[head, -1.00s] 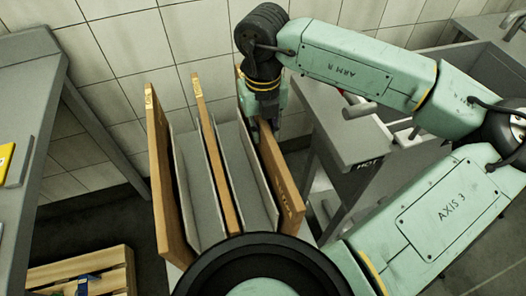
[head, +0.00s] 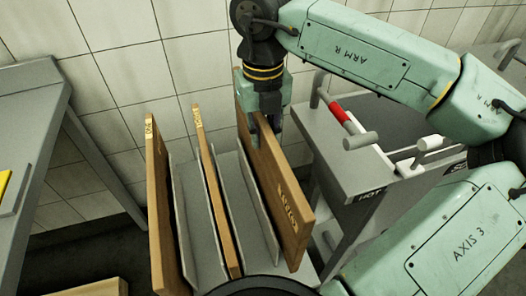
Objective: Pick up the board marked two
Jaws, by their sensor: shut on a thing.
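Three wooden boards stand on edge in a grey rack with thin upright dividers (head: 188,215): a left board (head: 160,215), a thinner middle board (head: 213,180) and a right board (head: 270,170). The left and middle boards carry small marks near their far top ends. The right board has raised lettering at its near end. I cannot read which board is marked two. My gripper (head: 266,140) points down and is shut on the right board's upper edge. That board sits higher against the rack than the others; its lower edge is partly hidden.
A grey counter (head: 375,165) labelled HOT stands close on the right, with a red-and-white handled fixture (head: 345,118). A grey table (head: 35,120) is at left, and a wooden crate (head: 95,287) is at the bottom left. A tiled wall is behind the rack.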

